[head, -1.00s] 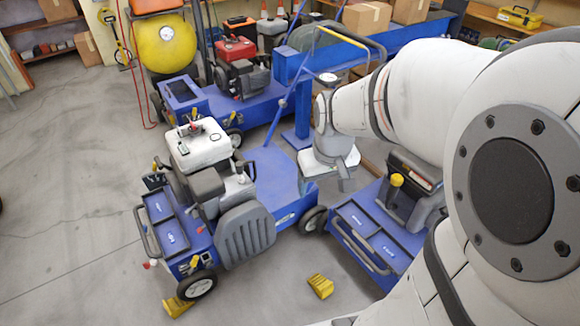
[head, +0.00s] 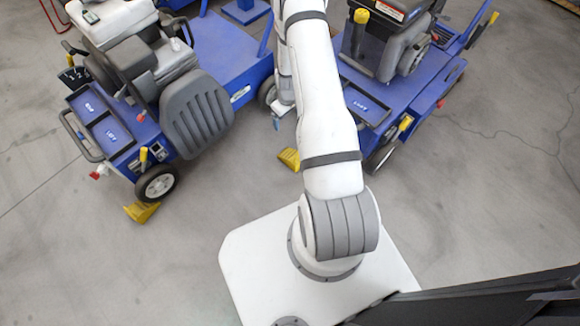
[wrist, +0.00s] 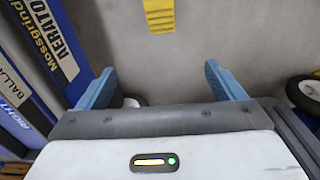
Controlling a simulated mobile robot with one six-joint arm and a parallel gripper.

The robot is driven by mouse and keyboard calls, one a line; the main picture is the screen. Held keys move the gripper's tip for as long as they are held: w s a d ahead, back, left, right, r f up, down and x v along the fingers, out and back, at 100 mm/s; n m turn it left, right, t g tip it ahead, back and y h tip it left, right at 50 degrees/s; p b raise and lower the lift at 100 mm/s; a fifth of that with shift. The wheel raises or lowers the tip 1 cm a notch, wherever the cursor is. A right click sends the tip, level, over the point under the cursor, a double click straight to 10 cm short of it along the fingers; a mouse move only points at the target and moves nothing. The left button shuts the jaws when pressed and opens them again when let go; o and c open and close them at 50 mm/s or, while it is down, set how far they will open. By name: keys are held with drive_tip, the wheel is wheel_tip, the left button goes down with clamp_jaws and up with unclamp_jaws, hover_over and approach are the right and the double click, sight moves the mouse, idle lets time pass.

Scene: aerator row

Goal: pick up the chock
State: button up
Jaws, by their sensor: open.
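One yellow chock (head: 290,159) lies on the floor between the two blue machines, partly beside my arm in the head view. A second yellow chock (head: 142,212) lies at the front wheel of the left machine. In the wrist view a ridged yellow chock (wrist: 159,15) shows at the top edge, cut off by the frame, ahead of my gripper (wrist: 160,80). The two blue fingers are wide apart with nothing between them. My arm mostly hides the gripper in the head view. I cannot tell the gripper's height above the floor.
The left blue machine (head: 110,135) with a grey seat and the right blue machine (head: 370,105) stand either side of my arm. A labelled machine side (wrist: 45,40) is close at left in the wrist view, and a wheel (wrist: 303,92) at right. Open floor lies at right.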

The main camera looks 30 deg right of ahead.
drive_tip(key=b, duration=0.4)
approach(291, 155)
drive_tip(key=shift+s+d+f+n, duration=0.15)
drive_tip(key=shift+s+f, duration=0.25)
drive_tip(key=shift+f, duration=0.05)
drive_tip(key=shift+s+d+f+n, duration=0.15)
drive_tip(key=shift+s+d+f, duration=0.05)
drive_tip(key=shift+s+f, duration=0.3)
wheel_tip(291, 155, down, 5)
drive_tip(key=b, duration=0.2)
drive_tip(key=shift+d+f+b, duration=0.15)
drive_tip(key=shift+f+b, duration=0.1)
drive_tip(key=shift+b, duration=0.1)
drive_tip(key=shift+r, duration=0.1)
drive_tip(key=shift+c, duration=0.6)
drive_tip(key=c, duration=1.8)
